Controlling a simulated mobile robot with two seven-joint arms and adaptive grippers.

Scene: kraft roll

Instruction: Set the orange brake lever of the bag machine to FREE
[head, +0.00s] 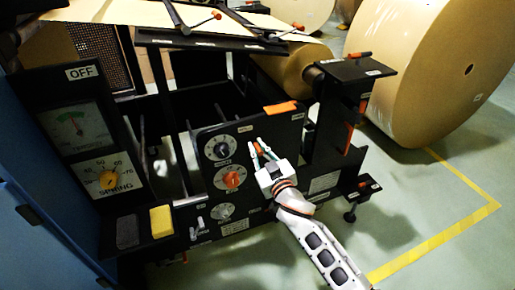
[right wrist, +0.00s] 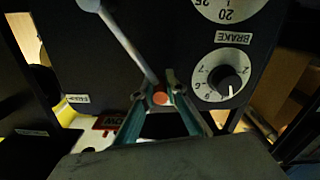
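The brake lever (right wrist: 128,42) shows in the right wrist view as a pale grey rod with an orange knob (right wrist: 160,98) at its end. My right gripper (right wrist: 157,92) has its teal fingers drawn together around the knob end, one on each side. In the head view my right gripper (head: 262,152) is at the right part of the black control panel (head: 277,128), and its fingers hide most of the lever. A label that seems to read FREE (right wrist: 77,98) is at the left in the wrist view. My left gripper is not in view.
Several dials sit left of the gripper, one with an orange knob (head: 232,178). A black post (head: 337,120) stands close on the right. A large kraft roll (head: 435,70) lies behind it.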

